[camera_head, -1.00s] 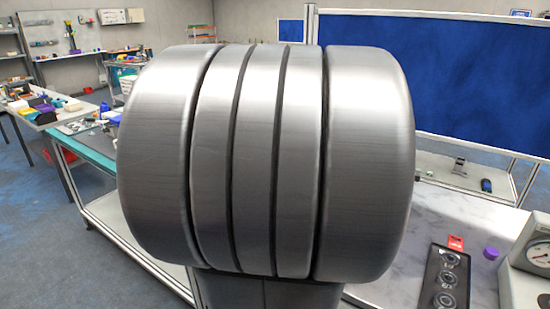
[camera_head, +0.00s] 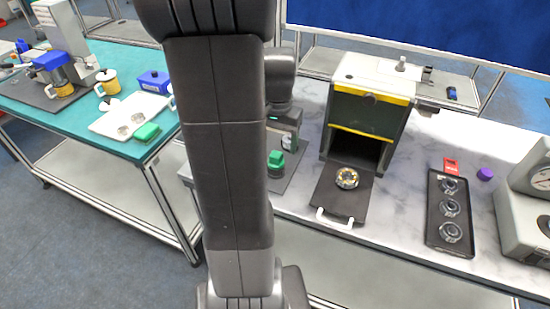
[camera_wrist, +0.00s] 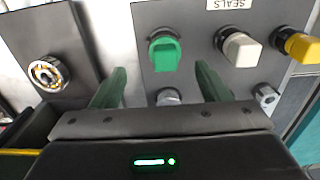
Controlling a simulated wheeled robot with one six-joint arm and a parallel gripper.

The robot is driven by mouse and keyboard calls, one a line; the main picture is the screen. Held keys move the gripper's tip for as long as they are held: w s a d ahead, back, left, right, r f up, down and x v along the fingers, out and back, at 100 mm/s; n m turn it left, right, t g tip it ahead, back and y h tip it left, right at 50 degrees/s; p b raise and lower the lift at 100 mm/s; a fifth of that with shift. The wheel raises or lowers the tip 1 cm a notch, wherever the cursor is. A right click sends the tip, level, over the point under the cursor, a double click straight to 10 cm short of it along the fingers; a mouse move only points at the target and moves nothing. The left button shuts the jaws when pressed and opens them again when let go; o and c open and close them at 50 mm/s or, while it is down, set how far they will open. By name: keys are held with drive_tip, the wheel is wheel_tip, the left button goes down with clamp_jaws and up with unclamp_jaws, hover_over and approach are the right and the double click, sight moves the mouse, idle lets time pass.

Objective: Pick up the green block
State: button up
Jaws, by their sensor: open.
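The green block (camera_wrist: 164,50) sits on a grey panel (camera_wrist: 190,80) in the wrist view, left of a white block (camera_wrist: 241,50) and a yellow block (camera_wrist: 298,44). My gripper (camera_wrist: 160,86) is open and empty, its two green fingers spread. In the wrist image the green block lies between and just beyond the fingertips, with no visible contact. In the head view the green block (camera_head: 276,159) shows beside my arm, low on the panel. My gripper's fingertips are hard to make out there, and my arm hides the other blocks.
A machine (camera_head: 370,105) with a yellow-edged opening stands to the right, its dark tray (camera_head: 328,195) bearing a round metal part (camera_head: 347,178). A black tray (camera_head: 436,228) of rings and a purple piece (camera_head: 485,174) lie farther right. A teal table (camera_head: 105,55) stands left.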

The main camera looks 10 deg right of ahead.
sight(276, 154)
drive_tip(key=shift+f, duration=0.65)
drive_tip(key=shift+w+a+f+p, duration=0.1)
drive_tip(key=shift+w+f+p, duration=0.15)
drive_tip(key=shift+f, duration=1.05)
drive_tip(key=shift+w+f+p, duration=0.2)
drive_tip(key=shift+f, duration=1.1)
drive_tip(key=c, duration=1.1)
drive_tip(key=shift+r, duration=0.1)
wheel_tip(276, 154, up, 9)
drive_tip(key=shift+b, duration=0.6)
wheel_tip(276, 154, down, 8)
drive_tip(key=b, duration=0.6)
drive_tip(key=shift+r+b, duration=0.1)
drive_tip(key=shift+b, duration=0.3)
